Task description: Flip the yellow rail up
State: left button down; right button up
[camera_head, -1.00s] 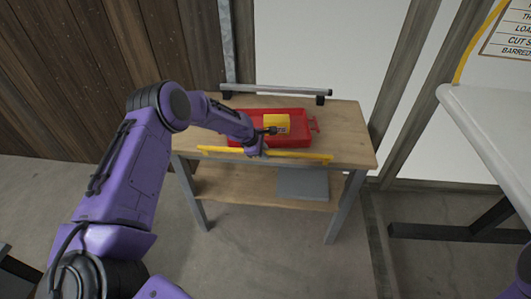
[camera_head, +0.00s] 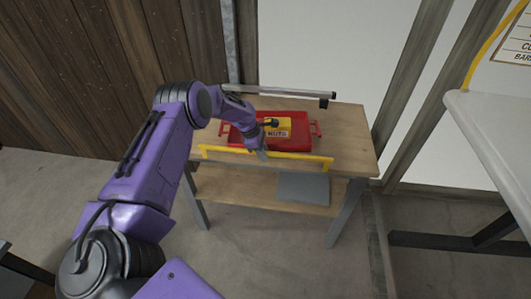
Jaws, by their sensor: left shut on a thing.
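The yellow rail (camera_head: 300,155) runs along the front edge of the wooden cart top (camera_head: 352,150), with a bent end at each side. My left gripper (camera_head: 262,151) reaches down over the front of the cart and is shut on the rail, left of its middle. The fingers are small in this view and partly hidden by my wrist. My right gripper is not in view.
A red tray (camera_head: 305,140) with a yellow box (camera_head: 279,128) marked "NUTS" stands on the cart, just behind the rail. A grey bar (camera_head: 290,91) runs along the back edge. A grey slab (camera_head: 303,187) lies on the lower shelf. A white table (camera_head: 490,125) stands at the right.

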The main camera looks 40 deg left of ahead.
pick_arm(q)
jog(key=c, duration=1.3)
grip_release()
jog(key=shift+o, duration=1.3)
jog(key=shift+f, duration=0.1)
jog(key=shift+a, duration=0.1)
jog(key=b+v, duration=0.1)
jog(key=v, duration=0.9)
jog(key=shift+a+r+b, duration=0.1)
jog(key=shift+r+b, duration=0.15)
jog(key=shift+b, duration=0.15)
